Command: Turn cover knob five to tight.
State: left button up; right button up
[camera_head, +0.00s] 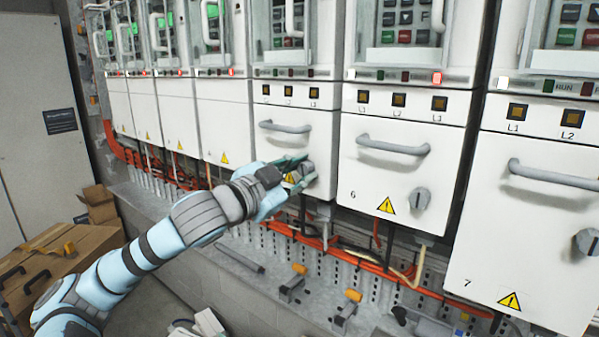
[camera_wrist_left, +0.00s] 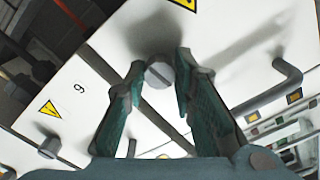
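Cover five (camera_head: 310,142) is the white panel just left of the one marked 6. Its grey round knob (camera_head: 307,172) is at the lower right of the cover, partly hidden by my left gripper. In the left wrist view the knob (camera_wrist_left: 158,75) shows a slot across its face and sits between the fingertips. My left gripper (camera_head: 291,172) is at the knob, its teal-padded fingers (camera_wrist_left: 160,72) on either side of it. They look open, with a narrow gap to the knob. My right gripper is not in view.
Cover six (camera_head: 372,165) with its handle and knob (camera_head: 420,199) is to the right, then cover seven (camera_head: 535,230). A handle (camera_head: 285,127) is above knob five. Orange cables (camera_head: 365,266) run below. Cardboard boxes (camera_head: 70,240) stand at the left.

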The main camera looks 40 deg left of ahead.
pick_arm(q)
jog(key=o, duration=0.4)
